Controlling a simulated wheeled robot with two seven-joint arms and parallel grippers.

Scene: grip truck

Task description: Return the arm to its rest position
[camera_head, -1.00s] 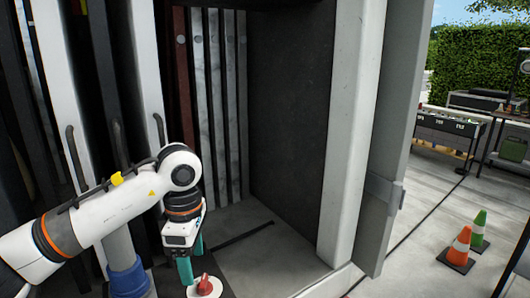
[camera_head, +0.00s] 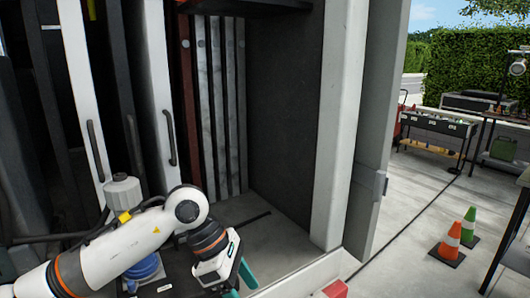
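My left arm (camera_head: 120,250) comes in from the lower left, bent at a white joint with orange rings. Its gripper (camera_head: 240,284) is low in the view, in front of the truck's open compartment. The two teal fingers point down and to the right and are apart, with nothing seen between them. The lower finger is partly cut off by the bottom edge. My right gripper is not in view.
The truck's compartment has a dark side wall (camera_head: 285,100) and upright panels (camera_head: 215,110) at the back. A white post (camera_head: 345,120) stands at its right. Orange (camera_head: 450,240) and green (camera_head: 469,226) cones stand on the paving. A red-and-white piece (camera_head: 335,289) shows at the bottom edge.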

